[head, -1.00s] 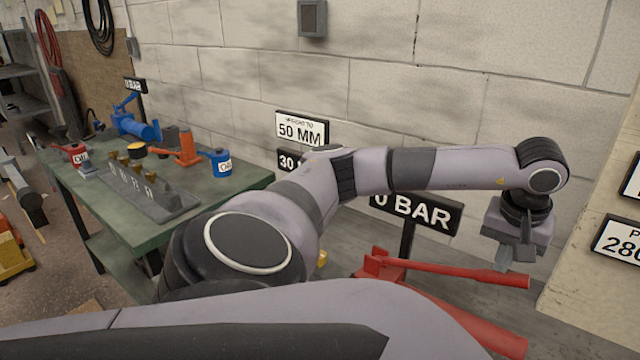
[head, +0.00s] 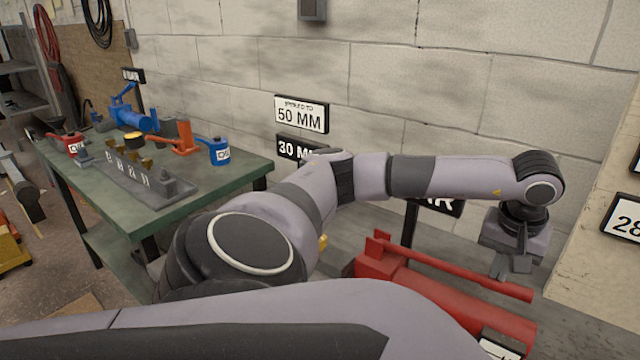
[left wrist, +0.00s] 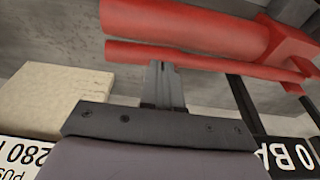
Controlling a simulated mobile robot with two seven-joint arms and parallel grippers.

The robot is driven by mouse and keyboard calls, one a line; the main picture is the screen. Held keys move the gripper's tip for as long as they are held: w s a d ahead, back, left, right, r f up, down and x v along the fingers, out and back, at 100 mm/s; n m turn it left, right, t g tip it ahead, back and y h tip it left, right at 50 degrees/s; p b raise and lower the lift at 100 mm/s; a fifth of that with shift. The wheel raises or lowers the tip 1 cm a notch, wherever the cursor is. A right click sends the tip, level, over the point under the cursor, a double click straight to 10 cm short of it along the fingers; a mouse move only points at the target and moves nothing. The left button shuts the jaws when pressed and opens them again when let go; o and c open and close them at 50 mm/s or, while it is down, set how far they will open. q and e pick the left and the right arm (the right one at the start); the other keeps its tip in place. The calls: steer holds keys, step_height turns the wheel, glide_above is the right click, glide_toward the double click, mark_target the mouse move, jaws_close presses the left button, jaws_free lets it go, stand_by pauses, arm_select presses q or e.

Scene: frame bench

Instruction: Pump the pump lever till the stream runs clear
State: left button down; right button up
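A red hand pump stands on the floor by the wall, with a thick red body (head: 410,283) and a thin pump lever (head: 455,278) above it. In the left wrist view the lever (left wrist: 215,62) runs across just beyond my fingers, with the thick body (left wrist: 190,22) behind it. My left gripper (head: 503,276) points down at the lever near its free end. Its fingers (left wrist: 162,72) look closed together, with their tips at the lever; I cannot tell exact contact. No stream shows. My right gripper is out of view.
A green workbench (head: 235,178) with small blue, red and orange tools stands at left. A black sign (head: 440,205) behind the pump is mostly hidden by my arm; it reads "0 BA" in the left wrist view (left wrist: 285,152). A pale block (head: 585,240) stands at right.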

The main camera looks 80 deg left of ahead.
arm_select(q)
steer(key=shift+b+x, duration=0.35)
steer(key=shift+x, duration=0.55)
steer(key=shift+s+r+p, duration=0.15)
steer(key=shift+r+p, duration=0.45)
steer(key=shift+r, duration=0.1)
steer(key=p+v, duration=0.1)
steer(key=v, duration=0.1)
steer(key=p+v, duration=0.2)
steer(key=w+a+p+v, duration=0.1)
steer(key=p+v, duration=0.1)
steer(key=v, duration=0.1)
steer(key=shift+d+r, duration=0.1)
steer(key=shift+r, duration=0.05)
